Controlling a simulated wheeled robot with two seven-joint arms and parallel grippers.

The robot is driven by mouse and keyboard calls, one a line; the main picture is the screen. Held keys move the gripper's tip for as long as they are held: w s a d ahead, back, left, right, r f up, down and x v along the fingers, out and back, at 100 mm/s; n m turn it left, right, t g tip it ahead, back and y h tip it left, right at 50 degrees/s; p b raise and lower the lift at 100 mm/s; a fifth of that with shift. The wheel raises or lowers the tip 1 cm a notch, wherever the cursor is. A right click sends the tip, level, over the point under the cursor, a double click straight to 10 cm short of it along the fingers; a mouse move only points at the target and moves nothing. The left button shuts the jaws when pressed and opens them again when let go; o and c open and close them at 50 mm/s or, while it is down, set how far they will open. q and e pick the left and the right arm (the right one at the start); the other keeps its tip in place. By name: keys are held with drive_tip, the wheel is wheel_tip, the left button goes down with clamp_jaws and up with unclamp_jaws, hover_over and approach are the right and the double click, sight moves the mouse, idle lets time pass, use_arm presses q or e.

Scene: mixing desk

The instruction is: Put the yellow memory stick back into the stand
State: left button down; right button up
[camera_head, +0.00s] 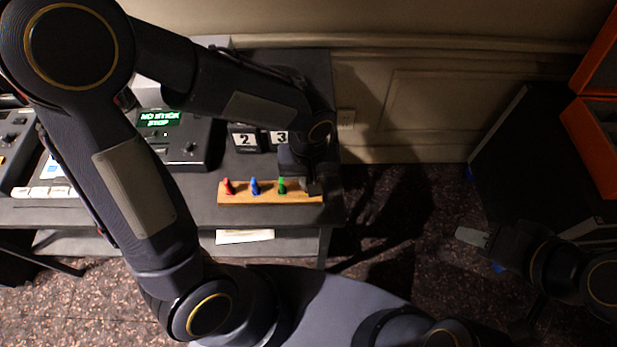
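The stand is a light wooden bar (240,198) near the front edge of the dark desk. A red stick (228,186), a blue stick (254,186) and a green stick (282,185) stand upright in it, left to right. My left gripper (309,187) points down at the stand's right end, just right of the green stick. Its fingers are small and dark, so their opening does not show. I cannot see the yellow memory stick; the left gripper may hide it. My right gripper (472,237) is over the floor at the right, its pale fingers together and empty.
A console with a green-lit display (159,118) sits behind the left arm. Number blocks 2 (244,140) and 3 (279,138) stand behind the stand. A dark cabinet (528,135) and orange cases (597,125) are at the right. Open floor lies between desk and cabinet.

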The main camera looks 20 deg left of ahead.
use_arm(q)
drive_tip(key=shift+f, duration=0.2)
drive_tip(key=c, duration=1.5)
unclamp_jaws()
wheel_tip(320, 180, up, 8)
drive_tip(key=shift+f+p, duration=0.1)
drive_tip(key=shift+p, duration=0.3)
drive_tip(key=s+a+r+m+t+h+p, duration=0.1)
drive_tip(key=s+a+r+t+h+p, duration=0.2)
drive_tip(key=s+a+r+t, duration=0.2)
drive_tip(key=s+a+r, duration=0.3)
drive_tip(key=s+a, duration=0.2)
drive_tip(key=a, duration=0.1)
drive_tip(key=shift+s+r+m+t+h, duration=0.15)
drive_tip(key=shift+r+m+t+h, duration=0.15)
drive_tip(key=shift+r+h, duration=0.1)
